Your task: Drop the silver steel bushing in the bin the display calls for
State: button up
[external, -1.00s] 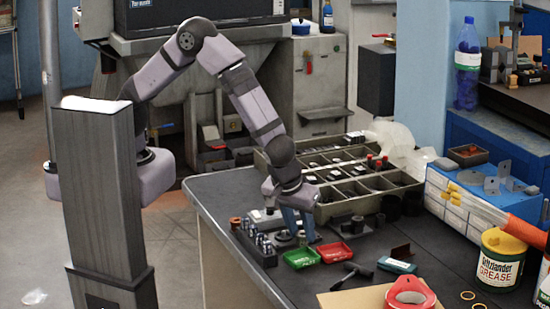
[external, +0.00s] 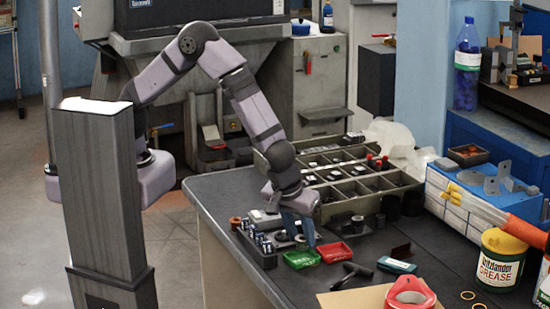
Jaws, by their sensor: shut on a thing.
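My gripper (external: 302,241), with blue fingers pointing down, is low over the bench behind the green and red bins. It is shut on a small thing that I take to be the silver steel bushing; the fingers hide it. The green bin (external: 301,259) is just in front of the fingers, on the left. The red bin (external: 334,252) is beside it on the right. The dark display (external: 200,12) at the top is cut off by the frame edge, and its small white lettering is too blurred to read.
A dark rack (external: 258,252) with several silver cylinders stands left of the bins. A compartmented tray (external: 350,190) is behind my gripper. A black T-shaped tool (external: 352,273), a red tape roll (external: 410,293) and a grease tin (external: 501,258) lie in front or to the right.

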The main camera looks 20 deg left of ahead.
jog(key=shift+f+b, duration=0.9)
jog(key=shift+b, duration=0.3)
dwell(0.3)
jog(key=o, duration=1.2)
jog(key=shift+r, duration=0.15)
jog(key=shift+b+v, duration=0.7)
jog(key=shift+v, duration=2.9)
notch_tip(320, 180, up, 5)
jog(key=p, duration=0.3)
